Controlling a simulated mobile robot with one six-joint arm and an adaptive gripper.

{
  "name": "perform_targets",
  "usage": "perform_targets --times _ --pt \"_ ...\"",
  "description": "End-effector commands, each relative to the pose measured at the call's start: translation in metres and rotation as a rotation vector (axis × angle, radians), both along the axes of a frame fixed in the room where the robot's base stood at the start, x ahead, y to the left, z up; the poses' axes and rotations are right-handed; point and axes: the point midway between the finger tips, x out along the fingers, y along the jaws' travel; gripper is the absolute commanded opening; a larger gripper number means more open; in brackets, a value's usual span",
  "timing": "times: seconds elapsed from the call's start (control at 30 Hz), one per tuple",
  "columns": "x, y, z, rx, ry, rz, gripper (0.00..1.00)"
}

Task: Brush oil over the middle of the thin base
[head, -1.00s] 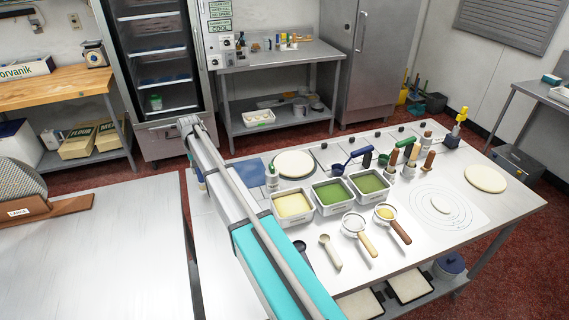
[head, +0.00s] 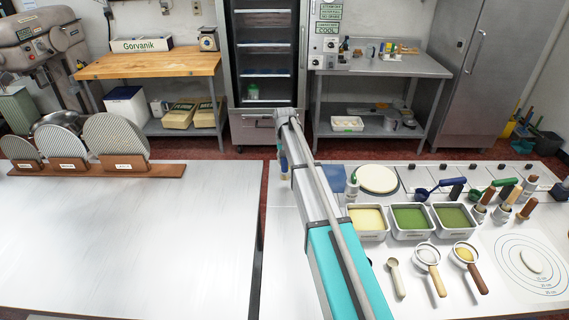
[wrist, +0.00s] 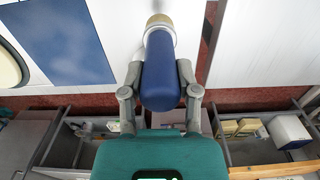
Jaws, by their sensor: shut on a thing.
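In the wrist view my gripper (wrist: 160,92) is shut on a blue-handled tool (wrist: 161,75), which has a pale band at its far end. Its tip is not clear, so I cannot tell that it is a brush. A thin pale round base (head: 378,179) lies at the back of the right-hand steel table. Its edge also shows at the left of the wrist view (wrist: 8,70). In the head view my arm largely hides the gripper, which is left of the base and apart from it. I cannot tell which container holds oil.
A blue mat (head: 332,176) lies left of the base. A small bottle (head: 352,186) stands by the base's left edge. Trays of yellow (head: 366,219) and green (head: 410,219) contents stand in front. Sieves and upright handled tools are farther right. The left table (head: 130,235) is mostly bare.

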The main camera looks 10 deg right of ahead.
Motion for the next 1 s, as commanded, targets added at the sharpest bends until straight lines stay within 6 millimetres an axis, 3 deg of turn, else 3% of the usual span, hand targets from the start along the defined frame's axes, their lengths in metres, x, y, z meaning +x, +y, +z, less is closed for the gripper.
perform_targets --times 0.6,1.0 --pt "0.069 -0.027 0.085 0.002 0.0 0.0 0.0" --pt "0.086 -0.036 0.103 0.002 0.001 0.0 0.0"
